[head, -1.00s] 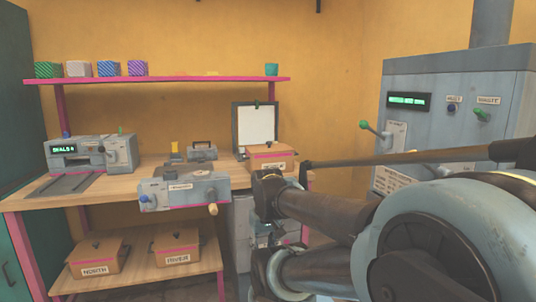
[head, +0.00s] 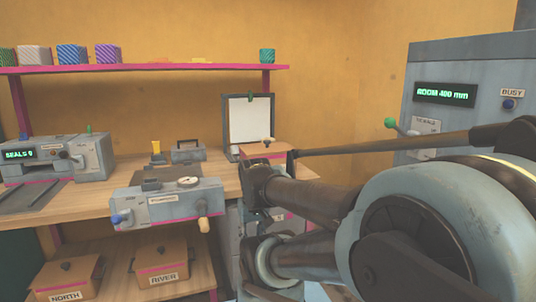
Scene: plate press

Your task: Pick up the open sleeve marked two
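I cannot make out a sleeve marked two in the head view. Small flat yellow things (head: 201,60) lie on the pink shelf (head: 140,68), too small to identify. My arm crosses the right half of the view and hides part of the bench's right end. My gripper cannot be made out.
The wooden bench (head: 75,203) carries a sealing machine (head: 88,157), a grey press-like device (head: 165,203) and a pink-banded box (head: 263,151). Boxes marked NORTH (head: 65,281) and RIVER (head: 162,268) stand below. A grey cabinet (head: 465,65) reading "ROOM 400 mm" is at the right.

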